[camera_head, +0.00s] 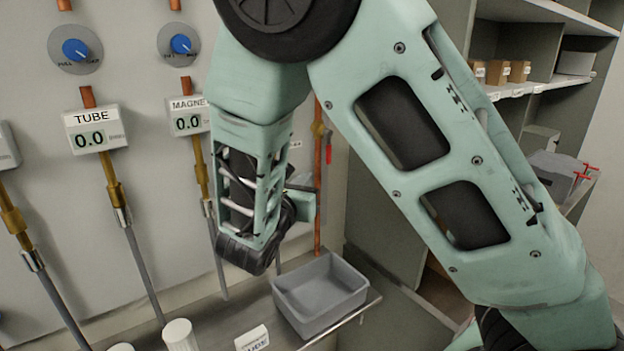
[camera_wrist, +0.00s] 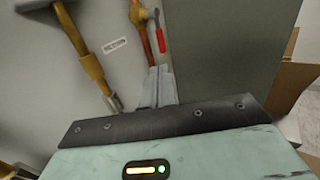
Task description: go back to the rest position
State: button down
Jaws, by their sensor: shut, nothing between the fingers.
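My gripper (camera_wrist: 160,84) shows in the wrist view with its two fingers together and nothing between them. It points toward the wall panel, near a brass and copper pipe with a red-handled valve (camera_wrist: 160,40). In the head view my arm crosses the middle and right of the picture. Its wrist hangs in front of the panel above the shelf, and the fingers are mostly hidden behind it.
A grey open bin (camera_head: 320,293) stands on the metal shelf below my wrist. White cylinders (camera_head: 180,336) and a label card (camera_head: 252,338) are to its left. Gauges marked TUBE (camera_head: 95,128) and MAGNE (camera_head: 188,115) are on the wall. Shelving with small boxes (camera_head: 498,72) stands at right.

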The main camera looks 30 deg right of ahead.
jog(key=shift+v, duration=0.95)
jog(key=s+a+f+m+g+y, duration=0.1)
jog(key=s+f+m+g+y, duration=0.25)
jog(key=s, duration=0.35)
jog(key=s+a+f+m+g+y, duration=0.1)
jog(key=s+f+m+g+y, duration=0.1)
jog(key=s+f+m+g, duration=0.4)
jog(key=s+a+r+m+g+y+b, duration=0.1)
jog(key=s+a+r+m+y, duration=0.1)
jog(key=s+a+m+y, duration=0.6)
jog(key=s+a+y, duration=0.2)
jog(key=s+a, duration=0.3)
jog(key=a, duration=0.1)
jog(key=shift+a+r, duration=0.2)
jog(key=shift+a, duration=0.05)
jog(key=shift+s+a, duration=0.1)
jog(key=shift+s, duration=0.1)
